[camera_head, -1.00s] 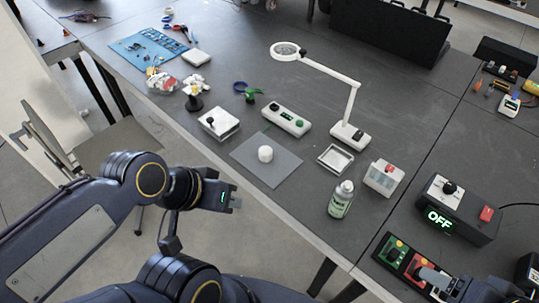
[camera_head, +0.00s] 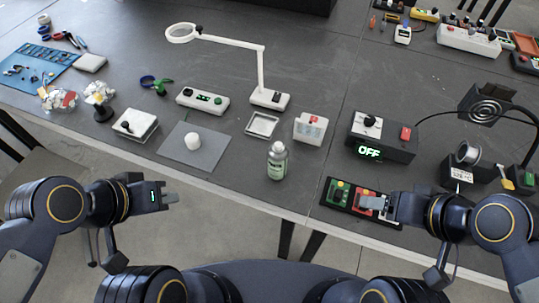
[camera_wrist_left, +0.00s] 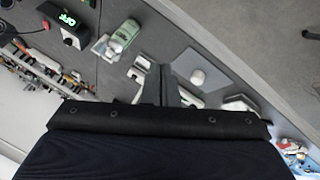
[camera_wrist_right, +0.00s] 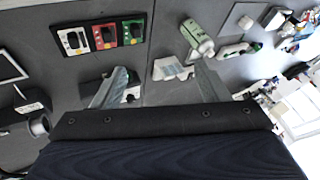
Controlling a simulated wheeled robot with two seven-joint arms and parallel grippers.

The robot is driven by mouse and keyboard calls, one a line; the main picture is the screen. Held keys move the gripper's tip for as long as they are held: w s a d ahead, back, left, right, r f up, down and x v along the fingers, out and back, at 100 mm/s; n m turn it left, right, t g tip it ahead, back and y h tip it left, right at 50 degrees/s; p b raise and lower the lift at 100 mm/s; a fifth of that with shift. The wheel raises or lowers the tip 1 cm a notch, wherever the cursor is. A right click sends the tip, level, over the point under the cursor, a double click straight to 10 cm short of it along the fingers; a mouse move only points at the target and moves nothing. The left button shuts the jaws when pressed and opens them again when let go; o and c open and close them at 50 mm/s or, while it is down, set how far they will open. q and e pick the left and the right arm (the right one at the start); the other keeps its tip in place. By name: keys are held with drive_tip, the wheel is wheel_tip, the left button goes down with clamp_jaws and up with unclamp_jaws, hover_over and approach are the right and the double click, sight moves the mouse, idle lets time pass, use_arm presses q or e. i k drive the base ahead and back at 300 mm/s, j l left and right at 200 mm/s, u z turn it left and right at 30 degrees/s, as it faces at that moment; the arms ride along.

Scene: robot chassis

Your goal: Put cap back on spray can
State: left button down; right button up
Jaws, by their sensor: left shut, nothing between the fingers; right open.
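The spray can (camera_head: 277,162), with a green-and-white label, stands upright near the table's front edge; it also shows in the left wrist view (camera_wrist_left: 124,36) and right wrist view (camera_wrist_right: 196,36). A white rounded cap (camera_head: 193,141) sits apart from it on a grey mat (camera_head: 208,160), left of the can; the cap also shows in the left wrist view (camera_wrist_left: 198,77). My left gripper (camera_head: 174,198) is shut and empty, in front of the table edge below the mat. My right gripper (camera_head: 374,203) is open and empty, right of the can, over the button panel; its fingers are apart (camera_wrist_right: 158,82).
Behind the can are a small white tray (camera_head: 262,125), a white box with a red button (camera_head: 310,128) and a magnifier lamp (camera_head: 262,75). A black box reading OFF (camera_head: 385,142) stands to the right. The button panel (camera_head: 340,194) lies at the front edge.

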sight(277, 161)
drive_tip(key=j+z, duration=0.1)
drive_tip(key=z, duration=0.25)
drive_tip(key=j+z, duration=0.1)
drive_tip(key=z, duration=0.2)
drive_tip(key=j+z, duration=0.1)
drive_tip(key=z, duration=0.25)
drive_tip(key=j+z, duration=0.2)
drive_tip(key=j, duration=0.3)
drive_tip(key=k+j+z, duration=0.25)
drive_tip(key=j, duration=0.2)
drive_tip(key=j+z, duration=0.2)
drive_tip(key=j, duration=0.25)
drive_tip(key=k+j, duration=0.1)
drive_tip(key=j, duration=0.4)
drive_tip(key=k, duration=0.05)
